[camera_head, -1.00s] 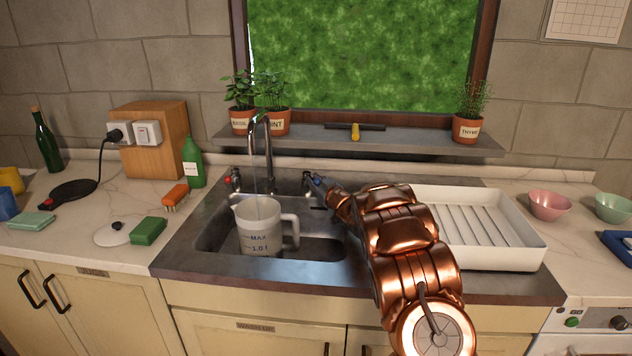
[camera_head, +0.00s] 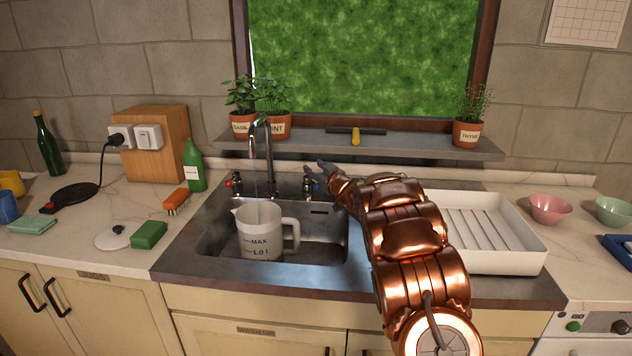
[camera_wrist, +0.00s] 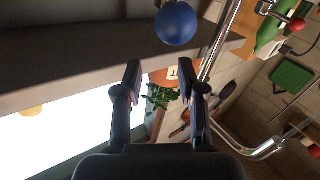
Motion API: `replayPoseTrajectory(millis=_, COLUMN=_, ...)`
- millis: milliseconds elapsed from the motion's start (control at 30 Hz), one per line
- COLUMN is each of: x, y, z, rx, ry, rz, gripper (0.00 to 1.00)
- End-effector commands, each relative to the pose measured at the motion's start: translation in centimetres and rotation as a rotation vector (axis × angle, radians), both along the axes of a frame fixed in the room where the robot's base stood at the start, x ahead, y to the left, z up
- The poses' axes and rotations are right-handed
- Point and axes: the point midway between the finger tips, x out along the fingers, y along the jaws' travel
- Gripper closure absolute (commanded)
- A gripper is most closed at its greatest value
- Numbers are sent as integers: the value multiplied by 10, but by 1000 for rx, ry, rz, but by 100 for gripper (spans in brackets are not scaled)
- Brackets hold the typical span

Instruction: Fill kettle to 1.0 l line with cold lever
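The white kettle (camera_head: 259,245), a jug with blue MAX and 1.0 l marks, stands upright and open in the sink (camera_head: 325,228) below the faucet spout (camera_head: 254,130). Its water level is not clear. The cold lever with its blue tip (camera_head: 313,187) is right of the faucet, partly behind my gripper (camera_head: 322,170). In the wrist view its blue ball (camera_wrist: 176,23) is beyond my fingertips and apart from them. My gripper (camera_wrist: 158,82) is open with nothing between its fingers. The red-tipped hot lever (camera_head: 230,183) is left of the faucet.
A white drying rack (camera_head: 490,268) stands right of the sink, beside my arm. The window ledge (camera_head: 400,143) with potted herbs is behind the faucet.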

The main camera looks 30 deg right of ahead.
Motion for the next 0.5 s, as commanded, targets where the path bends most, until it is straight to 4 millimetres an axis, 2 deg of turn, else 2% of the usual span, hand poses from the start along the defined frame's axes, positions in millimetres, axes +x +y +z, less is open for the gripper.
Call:
replayPoseTrajectory(millis=33, x=0, y=0, z=11, rx=-1, ry=-4, rz=1, gripper=60)
replayPoseTrajectory(millis=200, x=0, y=0, z=31, rx=0, ry=-3, rz=1, gripper=60)
replayPoseTrajectory(millis=500, x=0, y=0, z=41, rx=1, ry=1, rz=0, gripper=60)
